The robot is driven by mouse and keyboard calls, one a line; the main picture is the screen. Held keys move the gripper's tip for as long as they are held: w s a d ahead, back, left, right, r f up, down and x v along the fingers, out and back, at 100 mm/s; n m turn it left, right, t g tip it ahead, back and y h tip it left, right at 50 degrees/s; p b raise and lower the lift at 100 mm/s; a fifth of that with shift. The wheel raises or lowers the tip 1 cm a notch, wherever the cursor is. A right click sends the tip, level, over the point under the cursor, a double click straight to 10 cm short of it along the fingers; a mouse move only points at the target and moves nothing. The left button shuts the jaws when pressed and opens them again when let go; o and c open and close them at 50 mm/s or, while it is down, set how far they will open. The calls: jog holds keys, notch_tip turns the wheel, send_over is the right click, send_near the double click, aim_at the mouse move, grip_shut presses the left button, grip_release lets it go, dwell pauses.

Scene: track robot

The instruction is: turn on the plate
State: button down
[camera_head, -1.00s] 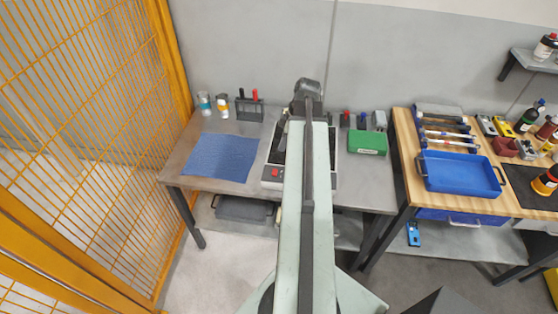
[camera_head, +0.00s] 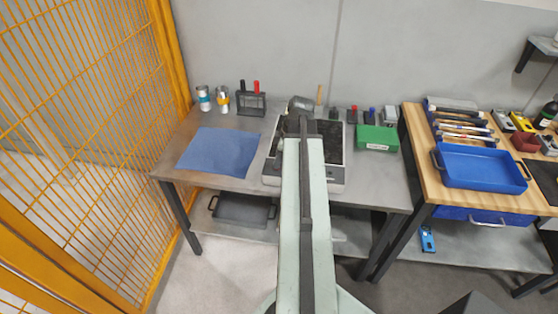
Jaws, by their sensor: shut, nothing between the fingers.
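The hot plate (camera_head: 336,183) stands on the grey bench, with a dark top and a pale front edge. My arm crosses in front of it and hides its middle. The red switch on its front left cannot be made out now. The dark end of my arm's visible part is over the back of the plate. My gripper itself is not visible; the arm hides that area.
A blue mat (camera_head: 218,153) lies left of the plate, with two cans (camera_head: 204,98) and a black rack (camera_head: 251,102) behind it. A green box (camera_head: 377,138) stands to its right. A wooden bench with a blue tray (camera_head: 482,168) is further right. An orange fence (camera_head: 165,60) closes the left side.

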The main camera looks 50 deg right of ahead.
jog(key=shift+s+a+f+b, duration=0.1)
jog(key=shift+f+b, duration=0.25)
jog(key=shift+b, duration=0.05)
jog(key=shift+r, duration=0.2)
jog(key=shift+w+d+r+p, duration=0.15)
jog(key=shift+w+d+p, duration=0.25)
jog(key=shift+d, duration=0.3)
